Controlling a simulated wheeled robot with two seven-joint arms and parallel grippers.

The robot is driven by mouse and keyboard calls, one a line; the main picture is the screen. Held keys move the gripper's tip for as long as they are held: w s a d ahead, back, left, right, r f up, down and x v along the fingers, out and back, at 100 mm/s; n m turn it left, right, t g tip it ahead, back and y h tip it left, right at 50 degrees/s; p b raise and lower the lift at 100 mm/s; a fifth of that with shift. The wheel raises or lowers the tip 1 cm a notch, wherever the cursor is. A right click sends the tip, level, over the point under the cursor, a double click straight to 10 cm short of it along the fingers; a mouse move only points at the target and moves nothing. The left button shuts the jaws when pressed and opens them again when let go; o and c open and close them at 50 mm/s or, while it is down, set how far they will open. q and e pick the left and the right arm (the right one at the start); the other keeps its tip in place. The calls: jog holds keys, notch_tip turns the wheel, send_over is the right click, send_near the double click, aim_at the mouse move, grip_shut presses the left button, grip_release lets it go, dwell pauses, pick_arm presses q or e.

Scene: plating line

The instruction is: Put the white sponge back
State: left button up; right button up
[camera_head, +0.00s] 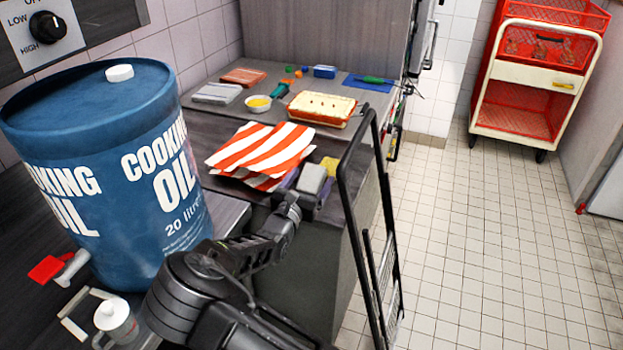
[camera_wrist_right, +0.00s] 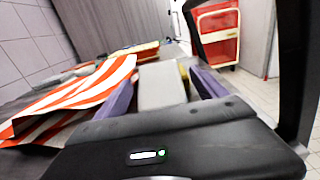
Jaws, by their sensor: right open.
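The white sponge (camera_head: 313,177) is a pale block near the front right edge of the counter. In the right wrist view the white sponge (camera_wrist_right: 161,86) shows between the two purple fingers. My right gripper (camera_head: 308,184) is open, with one finger on each side of the sponge in the picture. The same gripper shows in the wrist view (camera_wrist_right: 164,78), with a gap visible beside the right finger. I cannot tell how deep the sponge sits between the fingers. A yellow sponge (camera_head: 329,165) lies just behind it. My left gripper is out of view.
A red-and-white striped cloth (camera_head: 262,150) lies left of the gripper. A blue oil drum (camera_head: 110,215) stands at the left. A black frame (camera_head: 346,190) rises close on the right. Behind are a baked dish (camera_head: 322,107) and a small bowl (camera_head: 258,104). A red cart (camera_head: 525,105) stands beyond open floor.

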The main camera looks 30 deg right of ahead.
aim_at(311, 177)
jog(key=shift+w+d, duration=0.15)
jog(key=shift+d, duration=0.05)
dwell(0.5)
jog(key=c, duration=1.6)
jog(key=shift+o, duration=0.2)
notch_tip(311, 177, up, 10)
jog(key=shift+b, duration=0.5)
